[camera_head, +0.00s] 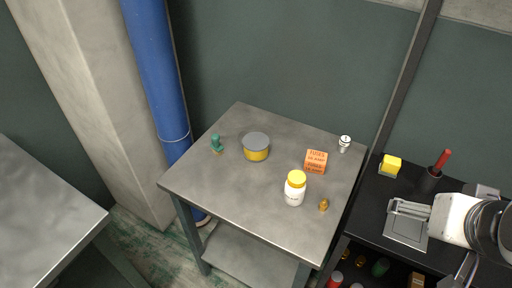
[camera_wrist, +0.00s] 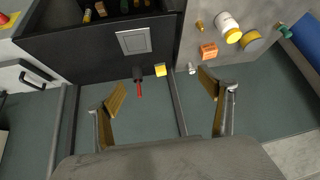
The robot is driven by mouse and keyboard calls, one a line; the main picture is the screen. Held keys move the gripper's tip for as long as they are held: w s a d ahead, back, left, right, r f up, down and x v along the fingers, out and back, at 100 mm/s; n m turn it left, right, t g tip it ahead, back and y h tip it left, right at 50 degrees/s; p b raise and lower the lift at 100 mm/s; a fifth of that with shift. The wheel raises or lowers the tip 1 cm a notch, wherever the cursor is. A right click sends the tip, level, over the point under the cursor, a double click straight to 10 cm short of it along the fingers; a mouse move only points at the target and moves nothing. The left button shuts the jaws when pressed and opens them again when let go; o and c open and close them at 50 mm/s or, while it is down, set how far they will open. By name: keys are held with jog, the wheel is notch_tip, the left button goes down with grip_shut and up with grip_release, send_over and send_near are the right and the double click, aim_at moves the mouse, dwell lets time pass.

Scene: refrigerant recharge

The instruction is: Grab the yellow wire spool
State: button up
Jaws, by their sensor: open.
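Two yellow things could be the spool; I cannot tell wire on either. A round yellow drum with a grey top (camera_head: 256,148) stands upright on the grey table, and it shows at the upper right in the wrist view (camera_wrist: 251,40). A small yellow block-like piece (camera_head: 391,164) sits on the black bench, and it shows near the middle of the wrist view (camera_wrist: 161,69). My gripper (camera_wrist: 162,79) is open and empty, its two fingers wide apart. It appears to be above the black bench, apart from both yellow things.
On the grey table (camera_head: 225,195) are a white bottle with yellow cap (camera_head: 295,189), an orange box (camera_head: 315,162), a green piece (camera_head: 216,144), a small white item (camera_head: 344,143) and a brass fitting (camera_head: 324,205). A red-handled tool (camera_head: 440,162) stands on the black bench. A blue pipe (camera_head: 158,70) rises behind.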

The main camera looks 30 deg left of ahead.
jog(key=w+a+f+n+t+y, duration=0.1)
jog(key=w+a+f+n+y, duration=0.1)
jog(key=w+a, duration=0.9)
jog(key=n+t+y, duration=0.2)
jog(key=t+y, duration=0.1)
send_near(257, 147)
jog(key=w+d+r, duration=0.6)
jog(key=d, duration=0.1)
jog(key=shift+n+y, duration=0.5)
jog(key=shift+y, duration=0.2)
jog(key=a+f, duration=0.2)
jog(key=s+a+f, duration=0.1)
jog(key=a+f, duration=0.5)
jog(key=shift+s+a, duration=0.2)
jog(key=shift+s, duration=0.2)
jog(key=shift+s+a+f+t, duration=0.25)
jog(key=shift+a+f+t, duration=0.1)
jog(key=shift+f, duration=0.1)
jog(key=shift+w, duration=0.15)
jog(key=shift+x, duration=1.2)
jog(key=shift+w+a, duration=0.15)
